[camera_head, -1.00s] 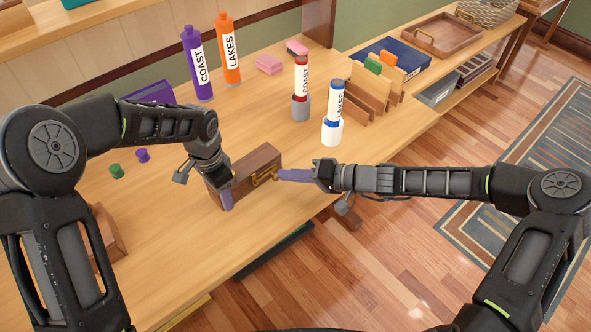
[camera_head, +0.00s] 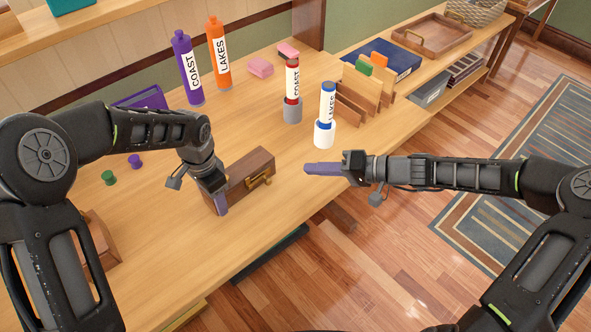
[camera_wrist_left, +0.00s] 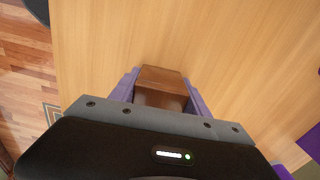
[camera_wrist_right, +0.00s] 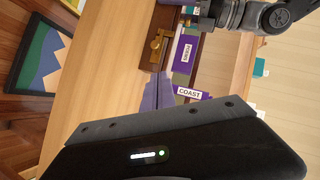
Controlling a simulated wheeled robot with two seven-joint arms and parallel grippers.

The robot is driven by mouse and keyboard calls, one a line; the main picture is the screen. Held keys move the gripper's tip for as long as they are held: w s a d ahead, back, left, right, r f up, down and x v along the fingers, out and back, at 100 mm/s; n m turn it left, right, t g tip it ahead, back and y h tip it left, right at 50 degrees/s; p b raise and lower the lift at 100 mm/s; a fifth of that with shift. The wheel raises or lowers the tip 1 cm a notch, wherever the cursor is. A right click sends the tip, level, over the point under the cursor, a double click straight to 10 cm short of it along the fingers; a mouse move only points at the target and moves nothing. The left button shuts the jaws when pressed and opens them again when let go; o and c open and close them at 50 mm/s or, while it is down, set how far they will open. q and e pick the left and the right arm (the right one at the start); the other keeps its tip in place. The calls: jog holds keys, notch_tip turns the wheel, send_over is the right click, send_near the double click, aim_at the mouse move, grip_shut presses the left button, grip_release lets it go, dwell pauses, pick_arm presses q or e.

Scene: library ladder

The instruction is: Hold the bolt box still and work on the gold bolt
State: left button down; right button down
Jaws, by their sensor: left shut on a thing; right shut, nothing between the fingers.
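The bolt box (camera_head: 246,165) is a dark brown wooden block on the table, in the middle of the head view. The gold bolt (camera_head: 258,180) is on its front face; it also shows in the right wrist view (camera_wrist_right: 156,45). My left gripper (camera_head: 221,205) is shut on the left end of the box, and the left wrist view shows the box (camera_wrist_left: 160,85) between its purple fingers. My right gripper (camera_head: 308,169) is shut and empty, to the right of the box and apart from the bolt. Its fingertips point left toward the box.
A white holder (camera_head: 324,135) with a blue-capped LAKES tube and a grey holder (camera_head: 292,112) with a red COAST tube stand behind. Purple (camera_head: 186,65) and orange (camera_head: 217,52) bottles stand at the back left. A brown box (camera_head: 100,240) sits at the near left.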

jog(key=v, duration=0.4)
pick_arm(q)
jog(key=shift+c, duration=2.2)
grip_release()
notch_tip(320, 180, up, 12)
pick_arm(e)
jog(key=shift+r, duration=0.1)
